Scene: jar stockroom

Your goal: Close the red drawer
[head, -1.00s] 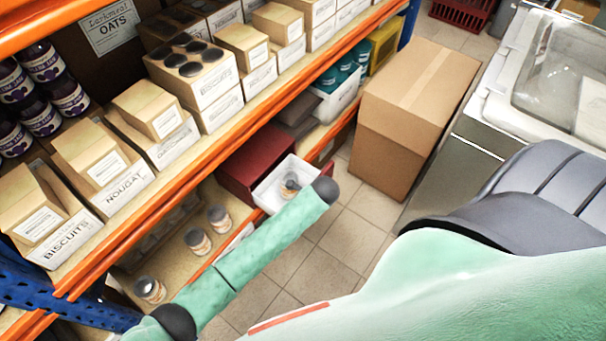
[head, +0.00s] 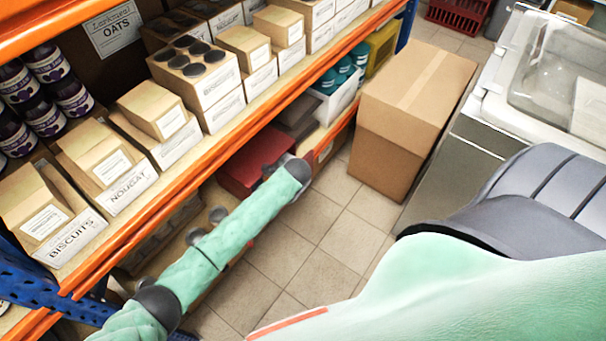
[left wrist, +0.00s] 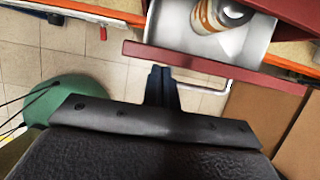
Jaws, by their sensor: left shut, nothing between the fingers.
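The red drawer (left wrist: 210,56) is partly open in the left wrist view, with a white inside and a straight red front panel. A jar (left wrist: 215,15) with a dark lid lies or stands in it. A pale bar handle (left wrist: 215,86) sticks out from the front. My left gripper (left wrist: 159,72) is shut and empty, its fingertips at the front panel, left of the handle's bend; I cannot tell if they touch. In the head view the drawer's red housing (head: 255,158) sits on the lower shelf, and my left arm hides the drawer. My right gripper is out of view.
An orange shelf beam (head: 225,143) runs above the housing. Boxes, including nougat (head: 128,190) and biscuits (head: 75,235), stand on the upper shelf. A large cardboard box (head: 410,110) stands on the floor to the right. Tiled floor (head: 325,215) in front of the shelf is clear.

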